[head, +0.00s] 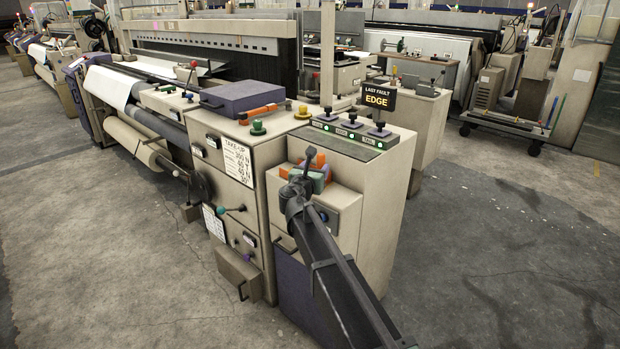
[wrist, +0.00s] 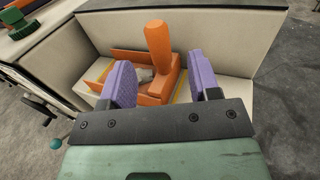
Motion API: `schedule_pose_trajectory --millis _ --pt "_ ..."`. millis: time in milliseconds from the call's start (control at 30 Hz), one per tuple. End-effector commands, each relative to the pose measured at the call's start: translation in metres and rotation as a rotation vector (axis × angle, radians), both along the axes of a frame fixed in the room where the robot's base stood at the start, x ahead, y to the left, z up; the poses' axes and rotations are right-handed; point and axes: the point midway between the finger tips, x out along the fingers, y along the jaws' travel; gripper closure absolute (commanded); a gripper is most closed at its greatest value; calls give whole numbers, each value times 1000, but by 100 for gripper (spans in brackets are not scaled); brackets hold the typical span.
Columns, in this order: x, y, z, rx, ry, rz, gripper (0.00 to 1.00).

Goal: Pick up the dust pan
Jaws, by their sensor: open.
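The orange dust pan (wrist: 159,45) sits in a light-coloured recess or tray on the loom's end cabinet, its thick handle standing up. A small pale lump (wrist: 146,74) lies by its pan part. In the head view only a bit of orange (head: 314,157) shows, mostly hidden behind my gripper (head: 312,178). In the wrist view my gripper (wrist: 160,84) is open, with one purple finger on each side of the dust pan in the picture. The handle appears beyond the fingertips. I cannot tell whether either finger touches it.
Cream walls of the cabinet (head: 385,205) rise around the recess. Three dark knobs and a "LAST FAULT EDGE" sign (head: 378,98) stand on its top. An orange item (head: 258,113) and green knobs lie to the left. The concrete floor (head: 500,230) at right is clear.

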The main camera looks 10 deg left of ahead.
Motion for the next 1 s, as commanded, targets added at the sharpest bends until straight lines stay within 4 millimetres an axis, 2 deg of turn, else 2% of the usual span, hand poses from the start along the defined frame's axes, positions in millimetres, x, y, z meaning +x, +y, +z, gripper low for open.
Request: schedule_pose_trajectory --millis 67,267,500,733,1000 --pt "14 -2 0 1 0 -1 44" --pt "22 -4 1 2 1 -1 44" --pt "64 -13 2 2 1 -2 44" --pt "67 -15 2 3 0 -1 44" --pt "67 -15 2 3 0 -1 83"
